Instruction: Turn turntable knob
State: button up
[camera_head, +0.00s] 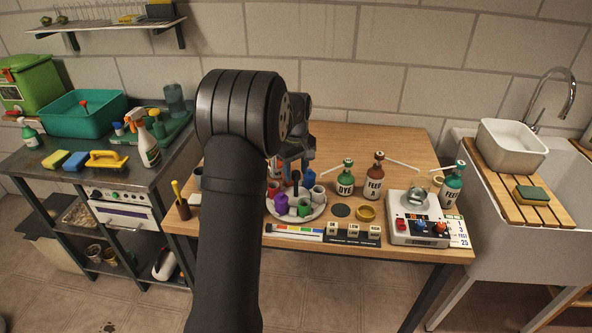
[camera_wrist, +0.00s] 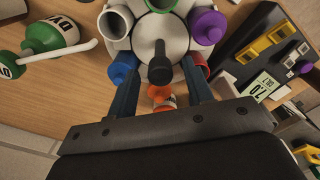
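The turntable (camera_head: 318,213) is a round pale tray on the wooden table, with several coloured cups and bottles around its rim. Its knob (camera_head: 296,179) is a black upright post with a rounded top at the centre. In the wrist view the knob (camera_wrist: 160,72) stands in the middle of the pale hub. My gripper (camera_head: 292,156) is above the turntable, partly hidden by my arm in the head view. In the wrist view its two blue fingers (camera_wrist: 159,78) are apart, one on each side of the knob, with gaps between; I cannot tell their exact height against it.
Green bottles (camera_head: 345,180) and a brown bottle (camera_head: 375,178) with long spouts stand right of the turntable. A white device (camera_head: 405,233) sits at the front right. Small labelled blocks (camera_head: 352,230) lie along the front edge.

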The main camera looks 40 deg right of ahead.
notch_tip(320, 180, up, 17)
jog(key=shift+r, duration=0.2)
dwell(0.4)
jog(key=shift+f, duration=0.15)
dwell(0.4)
notch_tip(320, 180, down, 17)
jog(key=shift+f, duration=0.15)
dwell(0.4)
